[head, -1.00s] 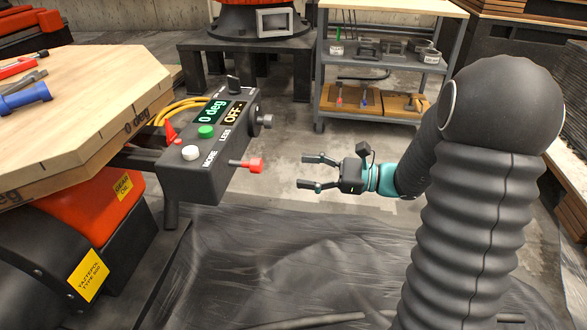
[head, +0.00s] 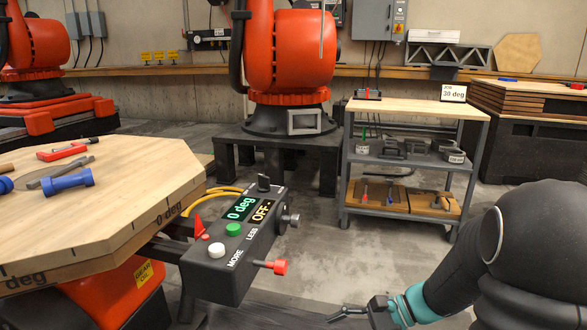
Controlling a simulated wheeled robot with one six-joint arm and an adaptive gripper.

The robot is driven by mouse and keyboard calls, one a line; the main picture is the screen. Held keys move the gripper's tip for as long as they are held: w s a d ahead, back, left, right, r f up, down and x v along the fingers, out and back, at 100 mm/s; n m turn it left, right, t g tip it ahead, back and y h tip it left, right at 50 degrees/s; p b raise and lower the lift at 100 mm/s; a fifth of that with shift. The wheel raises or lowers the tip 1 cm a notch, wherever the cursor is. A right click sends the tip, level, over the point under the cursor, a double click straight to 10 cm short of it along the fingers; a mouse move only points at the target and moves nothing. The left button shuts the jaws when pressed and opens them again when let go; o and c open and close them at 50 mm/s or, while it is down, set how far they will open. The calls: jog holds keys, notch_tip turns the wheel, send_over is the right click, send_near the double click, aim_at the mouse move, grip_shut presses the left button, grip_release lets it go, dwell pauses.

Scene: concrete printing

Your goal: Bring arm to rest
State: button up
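My gripper (head: 352,314) is at the bottom of the head view, right of the control box and partly cut off by the lower edge. One finger shows, pointing left. The rest is out of frame, so its opening does not show. My arm with a teal wrist band comes in from the lower right. The control box (head: 207,281) has a green button (head: 233,229), a white button (head: 217,250) and a red-tipped lever (head: 280,267). Its displays read "0 deg" and "OFF". My gripper is apart from the box.
A wooden octagonal table (head: 100,215) with clamps and tools is at left. A grey shelf cart (head: 345,185) stands behind, with a "30 deg" sign (head: 454,93) on top. Orange robots (head: 290,60) stand at the back. Concrete floor is open between box and cart.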

jog(key=s+d+r+n+h, duration=0.3)
jog(key=s+d+n+h, duration=0.3)
jog(key=s+n+h, duration=0.35)
jog(key=s+r+n+t+h+p, duration=0.1)
jog(key=s+r+n+t, duration=0.3)
jog(key=r, duration=0.6)
jog(key=shift+s+a+r+t+h, duration=0.3)
jog(key=shift+s+t+h, duration=0.3)
jog(key=shift+h, duration=0.25)
